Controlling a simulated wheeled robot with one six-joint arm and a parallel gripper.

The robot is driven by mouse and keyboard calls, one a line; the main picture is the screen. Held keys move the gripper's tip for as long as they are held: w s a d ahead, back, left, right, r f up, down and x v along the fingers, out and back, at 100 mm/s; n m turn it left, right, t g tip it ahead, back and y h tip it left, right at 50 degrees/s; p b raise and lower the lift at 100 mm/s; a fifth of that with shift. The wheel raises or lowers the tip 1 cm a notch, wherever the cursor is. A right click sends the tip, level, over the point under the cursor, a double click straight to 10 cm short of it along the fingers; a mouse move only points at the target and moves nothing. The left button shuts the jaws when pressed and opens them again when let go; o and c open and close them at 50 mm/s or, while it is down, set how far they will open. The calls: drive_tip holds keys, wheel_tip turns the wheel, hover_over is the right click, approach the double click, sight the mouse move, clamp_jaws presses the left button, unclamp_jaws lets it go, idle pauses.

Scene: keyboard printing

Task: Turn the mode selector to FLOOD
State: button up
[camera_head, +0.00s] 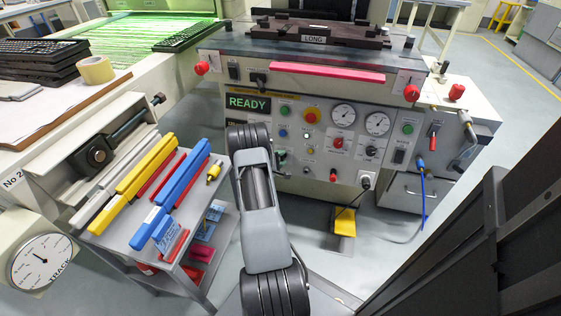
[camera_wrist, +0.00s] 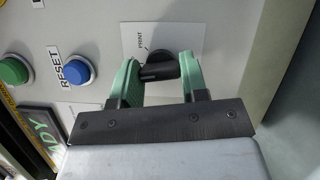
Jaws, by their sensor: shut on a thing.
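The mode selector (camera_wrist: 160,66) is a black knob with a bar-shaped grip on a white plate (camera_wrist: 186,38) in the wrist view. A label above the knob appears to read PRINT; no FLOOD label is readable. My gripper (camera_wrist: 157,76) has two green fingers, one on each side of the knob, shut on it. The bar lies roughly crosswise between the fingers. Its exact pointer direction is hard to tell. In the head view, my arm stands in front of the machine's panel, and the selector and fingers cannot be made out clearly there.
A blue RESET button (camera_wrist: 76,70) and a green button (camera_wrist: 14,70) sit left of the selector in the wrist view. The machine's panel shows a READY display (camera_head: 248,103) and two gauges (camera_head: 343,115). A tool cart (camera_head: 205,265) with coloured bars stands left of my arm.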

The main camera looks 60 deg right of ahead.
drive_tip(key=shift+m+y+b, duration=0.4)
drive_tip(key=shift+m+b, duration=0.05)
drive_tip(key=shift+m, duration=0.35)
drive_tip(key=o, duration=0.9)
